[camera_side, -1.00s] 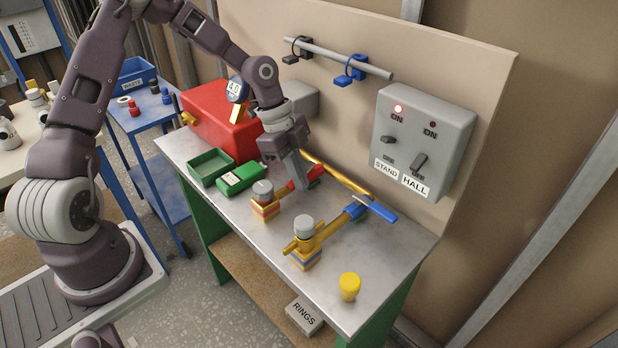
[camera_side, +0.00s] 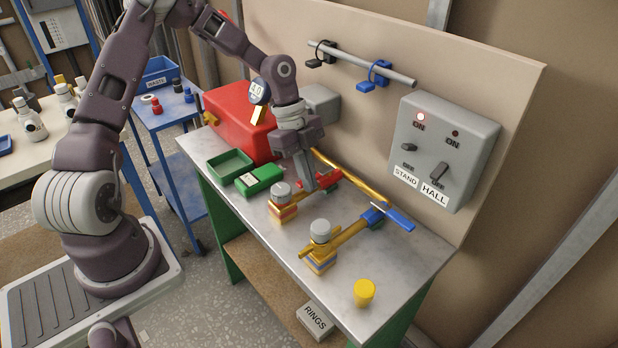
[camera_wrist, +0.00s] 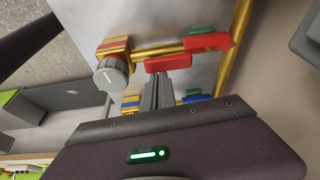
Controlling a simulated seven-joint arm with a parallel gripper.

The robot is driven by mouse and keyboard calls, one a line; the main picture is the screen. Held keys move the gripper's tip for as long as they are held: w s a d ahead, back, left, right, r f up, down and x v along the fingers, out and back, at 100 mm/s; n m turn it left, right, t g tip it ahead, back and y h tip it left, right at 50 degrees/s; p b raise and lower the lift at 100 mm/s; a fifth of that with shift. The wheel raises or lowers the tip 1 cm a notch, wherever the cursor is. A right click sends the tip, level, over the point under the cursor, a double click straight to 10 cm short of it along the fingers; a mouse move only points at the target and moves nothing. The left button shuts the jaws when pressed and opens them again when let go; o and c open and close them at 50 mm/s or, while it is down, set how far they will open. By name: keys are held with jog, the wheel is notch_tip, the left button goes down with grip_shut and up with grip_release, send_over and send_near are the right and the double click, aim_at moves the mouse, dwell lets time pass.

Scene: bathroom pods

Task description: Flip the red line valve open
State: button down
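The red line valve has a red lever (camera_side: 331,178) on a brass pipe that ends in a grey round knob (camera_side: 280,191). In the wrist view a long red part (camera_wrist: 208,42) lies along the pipe, with a shorter red piece (camera_wrist: 168,63) beside it. My gripper (camera_side: 309,187) points down at the red valve, between knob and lever, and partly hides it. In the wrist view its fingers (camera_wrist: 157,82) look shut together, tips close to the shorter red piece. I cannot tell whether they touch it. Nothing is visibly held.
The blue line valve (camera_side: 375,216) lies parallel, nearer the front, its blue lever (camera_side: 394,218) crosswise. A red box (camera_side: 238,132), a green tray (camera_side: 230,167) and a green case (camera_side: 260,179) stand left. A switch panel (camera_side: 445,145) is right; a yellow cup (camera_side: 364,293) is in front.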

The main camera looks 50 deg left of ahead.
jog(key=shift+a, duration=0.2)
jog(key=v, duration=1)
jog(key=shift+w+d, duration=0.15)
jog(key=shift+d, duration=0.05)
jog(key=s+d+r+n+t+y, duration=0.1)
jog(key=s+r+n, duration=0.3)
jog(key=s, duration=0.4)
jog(key=s+d+r+n+t+y, duration=0.1)
jog(key=s+d+r+n+t, duration=0.1)
jog(key=s+d+r+n, duration=0.2)
jog(key=s+d+r+n+t+y, duration=0.1)
jog(key=s+d+r+n+t, duration=0.1)
jog(key=s+n, duration=0.7)
jog(key=s+d+r, duration=0.1)
jog(key=s+r, duration=0.1)
jog(key=s, duration=0.1)
jog(key=shift+d+r+y, duration=0.2)
jog(key=shift+r+y, duration=0.1)
jog(key=shift+y, duration=0.1)
